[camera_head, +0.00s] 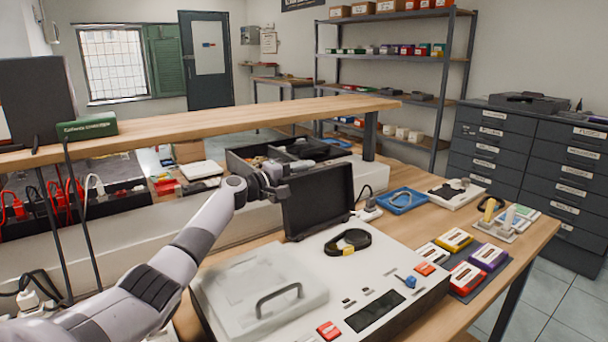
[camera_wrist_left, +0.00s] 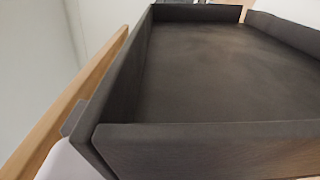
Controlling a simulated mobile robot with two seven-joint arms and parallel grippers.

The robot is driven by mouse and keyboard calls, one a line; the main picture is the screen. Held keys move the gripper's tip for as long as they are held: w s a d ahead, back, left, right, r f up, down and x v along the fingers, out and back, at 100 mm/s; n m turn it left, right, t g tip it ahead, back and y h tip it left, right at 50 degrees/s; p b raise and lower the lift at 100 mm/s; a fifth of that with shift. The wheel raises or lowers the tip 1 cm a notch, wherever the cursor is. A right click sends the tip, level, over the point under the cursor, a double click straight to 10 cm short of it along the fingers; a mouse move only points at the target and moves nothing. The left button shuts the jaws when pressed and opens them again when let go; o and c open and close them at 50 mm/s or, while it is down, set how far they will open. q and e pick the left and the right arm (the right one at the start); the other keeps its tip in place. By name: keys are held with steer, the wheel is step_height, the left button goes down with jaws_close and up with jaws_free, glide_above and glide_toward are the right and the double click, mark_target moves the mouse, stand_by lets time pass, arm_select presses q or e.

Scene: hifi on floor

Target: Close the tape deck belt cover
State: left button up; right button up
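The black tape deck belt cover (camera_head: 318,200) stands open, raised nearly upright at the back of the white deck (camera_head: 380,255). A black belt loop with a yellow piece (camera_head: 348,243) lies on the deck in front of it. My left gripper (camera_head: 279,182) is at the cover's upper left corner; I cannot tell whether it touches. A dark, shallow, rimmed panel (camera_wrist_left: 220,70), which looks like the cover, fills much of the left wrist view. The left fingers are too small and partly hidden to read. My right gripper is not in view.
A clear lid with a dark handle (camera_head: 262,290) covers the deck's left part. A wooden shelf (camera_head: 220,122) runs behind the cover. A blue tray (camera_head: 401,200) and coloured cassettes (camera_head: 455,240) sit to the right.

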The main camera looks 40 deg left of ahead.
arm_select(q)
steer(key=shift+c, duration=0.3)
jaws_close()
steer(key=shift+d, duration=0.1)
steer(key=shift+s+d+r+p, duration=0.15)
steer(key=shift+d+p, duration=0.15)
steer(key=shift+d, duration=0.1)
steer(key=shift+s+d+r+p, duration=0.1)
steer(key=shift+d+r+p, duration=0.05)
steer(key=shift+d+p, duration=0.2)
steer(key=s+d+r+m, duration=0.1)
steer(key=s+d+m, duration=0.1)
steer(key=d+m, duration=0.3)
steer(key=shift+d+m+b, duration=0.3)
steer(key=shift+d+b, duration=0.15)
steer(key=shift+d, duration=0.4)
